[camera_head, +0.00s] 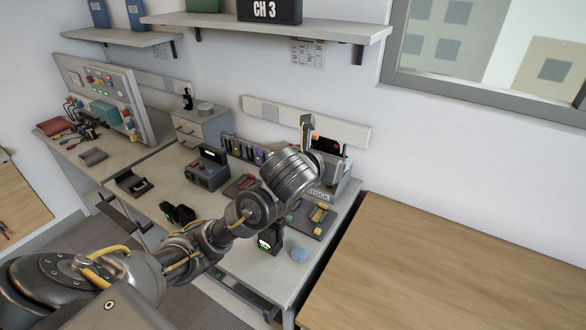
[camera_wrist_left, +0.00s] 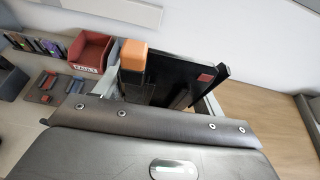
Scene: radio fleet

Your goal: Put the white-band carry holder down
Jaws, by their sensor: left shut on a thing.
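My left gripper (camera_head: 316,148) is over the back right of the long workbench, close to the wall. It is shut on a flat black thing (camera_head: 330,147) with a small red mark, which I take to be the carry holder. In the left wrist view this black holder (camera_wrist_left: 172,78) stands edge-up just beyond the dark gripper body, with an orange block (camera_wrist_left: 133,55) against its left side. No white band shows from here. The arm and gripper hide its lower part, so I cannot tell whether it touches the bench. My right gripper is not in view.
A red bin (camera_wrist_left: 90,50) with a white label stands left of the holder. A bare wooden table (camera_head: 440,265) is at right.

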